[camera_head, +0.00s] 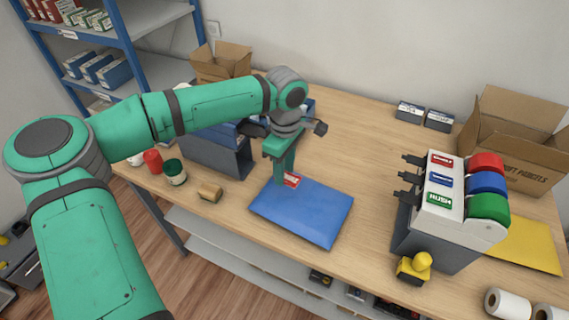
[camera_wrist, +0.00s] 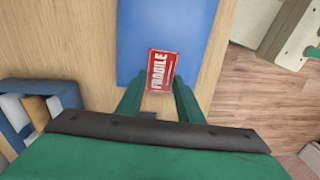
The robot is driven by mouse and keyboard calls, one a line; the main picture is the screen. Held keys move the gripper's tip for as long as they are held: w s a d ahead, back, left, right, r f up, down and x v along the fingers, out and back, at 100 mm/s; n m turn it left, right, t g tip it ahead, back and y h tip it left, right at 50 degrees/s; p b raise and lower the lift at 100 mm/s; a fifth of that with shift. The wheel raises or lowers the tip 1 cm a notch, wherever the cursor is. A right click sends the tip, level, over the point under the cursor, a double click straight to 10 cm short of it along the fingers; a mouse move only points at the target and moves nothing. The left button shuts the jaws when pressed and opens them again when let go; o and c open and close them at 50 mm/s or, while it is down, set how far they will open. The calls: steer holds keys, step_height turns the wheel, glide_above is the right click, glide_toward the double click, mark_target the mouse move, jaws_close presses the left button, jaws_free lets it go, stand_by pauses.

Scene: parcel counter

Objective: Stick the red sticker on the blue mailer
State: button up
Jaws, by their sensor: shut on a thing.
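The blue mailer (camera_head: 305,212) lies flat near the front edge of the wooden counter. It also shows in the wrist view (camera_wrist: 165,30). My gripper (camera_head: 283,180) points down over the mailer's upper left part. It is shut on the red sticker (camera_head: 292,180), a small red rectangle with white FRAGILE lettering. In the wrist view the sticker (camera_wrist: 161,70) sits between the fingertips, partly overlapping the mailer's edge. I cannot tell whether the sticker touches the mailer.
A label dispenser (camera_head: 440,195) with red, blue and green rolls stands at right. An open carton (camera_head: 515,145) is at the back right. A blue-grey organizer (camera_head: 215,150) stands left of my gripper. The counter's middle is clear.

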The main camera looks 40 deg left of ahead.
steer(key=shift+f, duration=2.95)
steer(key=o, duration=0.7)
steer(key=shift+o, duration=0.2)
steer(key=shift+r, duration=0.1)
steer(key=shift+r, duration=2.7)
step_height(320, 180, up, 8)
